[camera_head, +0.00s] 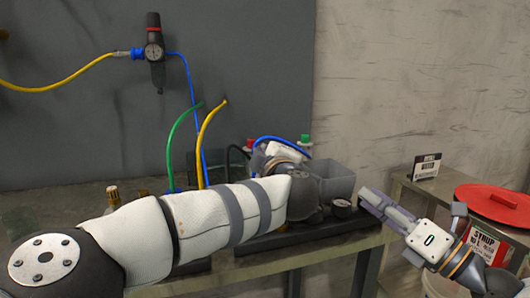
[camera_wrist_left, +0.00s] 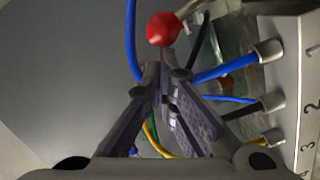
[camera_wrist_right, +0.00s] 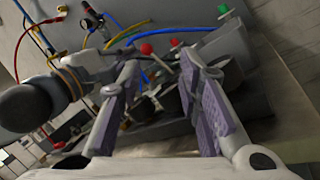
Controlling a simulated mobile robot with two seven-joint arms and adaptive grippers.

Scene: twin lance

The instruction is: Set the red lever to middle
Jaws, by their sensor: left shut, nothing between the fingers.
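The red lever's round knob (camera_wrist_left: 163,29) shows in the left wrist view, on a metal rod running to the upper right. My left gripper (camera_wrist_left: 163,78) is shut and empty, its fingertips just below the knob in the picture; I cannot tell whether they touch. The red knob (camera_wrist_right: 146,48) also shows in the right wrist view, between the fingers in the picture but well beyond them. In the head view my left arm hides most of the lever area.
Blue, green and yellow hoses run around the device; blue hose ends (camera_wrist_left: 268,50) plug into a numbered panel (camera_wrist_left: 308,110). A green knob (camera_head: 306,138) stands near a grey bin (camera_head: 338,178). A red lid (camera_head: 497,203) lies right of my right gripper.

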